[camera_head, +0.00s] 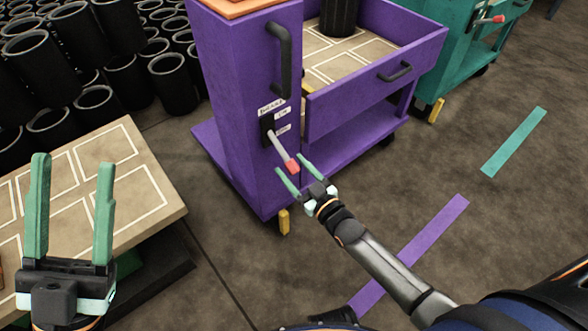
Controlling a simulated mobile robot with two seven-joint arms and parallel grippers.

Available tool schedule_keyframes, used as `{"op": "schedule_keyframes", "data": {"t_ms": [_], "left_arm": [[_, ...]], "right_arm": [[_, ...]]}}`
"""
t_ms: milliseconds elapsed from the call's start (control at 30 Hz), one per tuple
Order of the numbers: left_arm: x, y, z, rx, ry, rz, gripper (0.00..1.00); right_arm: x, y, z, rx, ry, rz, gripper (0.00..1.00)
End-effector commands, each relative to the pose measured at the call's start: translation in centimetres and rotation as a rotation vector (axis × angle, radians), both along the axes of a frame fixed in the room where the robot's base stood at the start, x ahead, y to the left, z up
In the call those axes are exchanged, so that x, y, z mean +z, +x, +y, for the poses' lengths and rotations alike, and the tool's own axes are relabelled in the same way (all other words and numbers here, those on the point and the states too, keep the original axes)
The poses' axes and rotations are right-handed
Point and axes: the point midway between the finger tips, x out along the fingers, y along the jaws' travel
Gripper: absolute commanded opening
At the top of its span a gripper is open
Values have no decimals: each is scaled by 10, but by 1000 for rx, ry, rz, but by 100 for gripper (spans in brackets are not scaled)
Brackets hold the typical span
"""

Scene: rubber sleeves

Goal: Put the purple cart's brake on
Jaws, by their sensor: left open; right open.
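The purple cart (235,110) stands in the middle of the head view. Its brake lever (279,147), a light rod with a red tip (292,166), sticks out from a black slot (267,131) on the near end panel and slopes down to the right. Small white labels sit beside the slot; their words are too small to read surely. My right gripper (297,173) is open, its green fingers close around or beside the red tip; contact cannot be told. My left gripper (75,200) is open and empty, in front of the wooden-topped table at left.
The table (150,190) with white-outlined slots is at left. Many black sleeves (172,75) stand behind it. A teal cart (440,50) with its own red-tipped lever is at the upper right. Purple (425,240) and teal (515,140) floor strips lie on clear floor at right.

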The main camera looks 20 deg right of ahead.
Motion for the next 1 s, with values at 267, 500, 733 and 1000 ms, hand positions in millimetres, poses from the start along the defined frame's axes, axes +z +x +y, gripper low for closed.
{"op": "schedule_keyframes", "data": {"t_ms": [267,500,733,1000], "left_arm": [[0,0,-1,-2,1,0,57],[0,0,-1,-3,2,0,57],[0,0,-1,-2,2,0,57],[0,0,-1,-2,2,0,57]], "right_arm": [[0,0,0,0,0,0,46],[0,0,0,0,0,0,19],[0,0,0,0,-1,0,0],[0,-1,0,0,-1,0,0]]}}
